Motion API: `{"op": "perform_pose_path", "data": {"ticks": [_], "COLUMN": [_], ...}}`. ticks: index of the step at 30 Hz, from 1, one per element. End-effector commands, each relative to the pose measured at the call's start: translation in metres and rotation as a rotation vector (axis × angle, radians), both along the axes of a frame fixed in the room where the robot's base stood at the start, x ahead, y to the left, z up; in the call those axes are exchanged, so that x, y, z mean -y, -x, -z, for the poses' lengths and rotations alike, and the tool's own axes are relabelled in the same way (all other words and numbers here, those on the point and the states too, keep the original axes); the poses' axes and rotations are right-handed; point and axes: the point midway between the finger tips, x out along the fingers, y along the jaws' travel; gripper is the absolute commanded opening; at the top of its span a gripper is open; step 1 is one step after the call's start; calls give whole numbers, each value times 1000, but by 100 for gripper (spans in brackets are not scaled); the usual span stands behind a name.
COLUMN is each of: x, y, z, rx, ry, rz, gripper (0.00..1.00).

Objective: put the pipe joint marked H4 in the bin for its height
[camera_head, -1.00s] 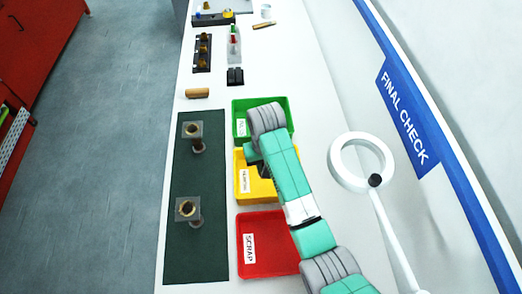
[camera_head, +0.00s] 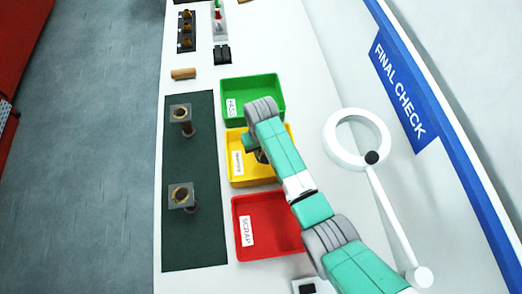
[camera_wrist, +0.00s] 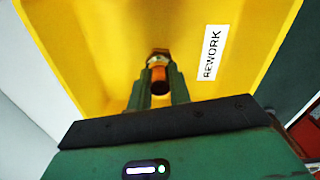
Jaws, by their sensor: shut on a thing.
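My gripper (camera_wrist: 158,72) is shut on a brass and copper-coloured pipe joint (camera_wrist: 159,78), held between its two green fingers in the wrist view. Behind the joint is the inside of the yellow bin (camera_wrist: 100,45), labelled REWORK. In the head view my gripper (camera_head: 258,150) is over the yellow bin (camera_head: 237,179), and my arm hides much of it. The green bin (camera_head: 240,85), whose label seems to read PASS, is behind it, and the red SCRAP bin (camera_head: 275,243) is in front. No H4 mark is legible on the held joint.
Two other pipe joints with square grey plates, a far one (camera_head: 181,113) and a near one (camera_head: 181,196), stand on the dark green mat (camera_head: 190,155). A white ring-shaped lamp or magnifier (camera_head: 335,150) stands right of my arm. A wooden block (camera_head: 184,73) lies beyond the mat.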

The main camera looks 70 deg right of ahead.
Motion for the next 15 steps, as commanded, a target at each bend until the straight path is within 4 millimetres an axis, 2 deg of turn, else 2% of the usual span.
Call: {"op": "perform_pose_path", "data": {"ticks": [2, 11, 12, 15], "x": [0, 0, 0, 0], "y": [0, 0, 0, 0], "z": [9, 12, 12, 11], "rx": [0, 1, 1, 1], "ry": [0, 1, 1, 1], "rz": [0, 0, 1, 1], "gripper": [0, 0, 23, 41]}}
